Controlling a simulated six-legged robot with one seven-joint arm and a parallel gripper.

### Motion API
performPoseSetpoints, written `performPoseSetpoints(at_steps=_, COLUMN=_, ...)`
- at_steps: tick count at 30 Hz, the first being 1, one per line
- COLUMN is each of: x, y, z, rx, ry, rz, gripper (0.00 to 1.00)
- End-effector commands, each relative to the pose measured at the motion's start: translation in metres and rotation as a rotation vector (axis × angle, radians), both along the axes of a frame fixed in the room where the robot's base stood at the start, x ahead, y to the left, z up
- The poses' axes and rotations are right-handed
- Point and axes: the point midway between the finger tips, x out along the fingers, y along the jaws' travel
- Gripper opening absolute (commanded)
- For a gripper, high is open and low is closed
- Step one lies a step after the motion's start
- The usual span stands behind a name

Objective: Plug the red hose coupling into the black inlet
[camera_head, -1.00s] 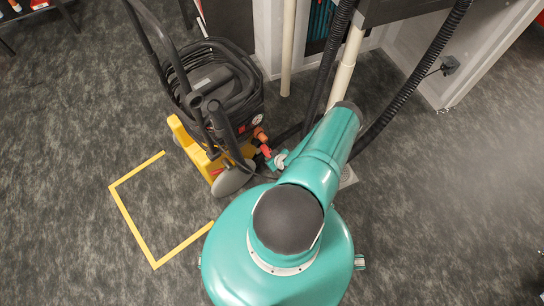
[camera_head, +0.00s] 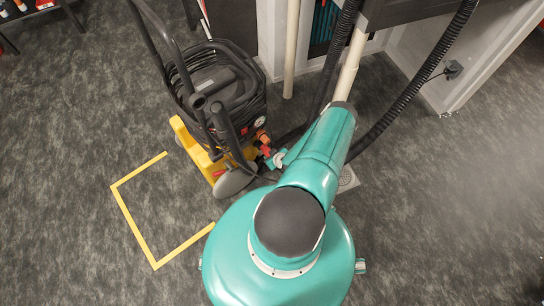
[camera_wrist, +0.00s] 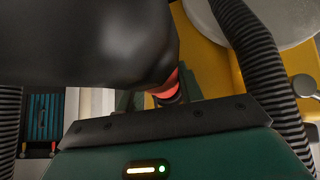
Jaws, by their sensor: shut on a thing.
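The red hose coupling (camera_head: 267,151) shows small beside the machine in the head view. In the wrist view its red part (camera_wrist: 167,88) peeks out below a large black rounded body that hides the rest of it. My gripper (camera_head: 277,159) is shut on the coupling at the end of my green arm, close against the right side of the black and yellow machine. An orange-red fitting (camera_head: 262,136) sits on the machine just above the coupling. I cannot pick out the black inlet with certainty, nor tell whether the coupling touches it.
The black machine (camera_head: 222,75) with coiled hose stands on a yellow base (camera_head: 192,148) with grey wheels. A yellow floor marking (camera_head: 134,228) lies at left on open carpet.

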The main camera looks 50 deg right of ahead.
Motion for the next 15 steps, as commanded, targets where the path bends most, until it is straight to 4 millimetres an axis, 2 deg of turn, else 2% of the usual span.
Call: performPoseSetpoints(at_steps=15, x=0.012, y=-0.003, z=0.0, rx=0.0, ry=0.0, rz=0.001, gripper=0.0)
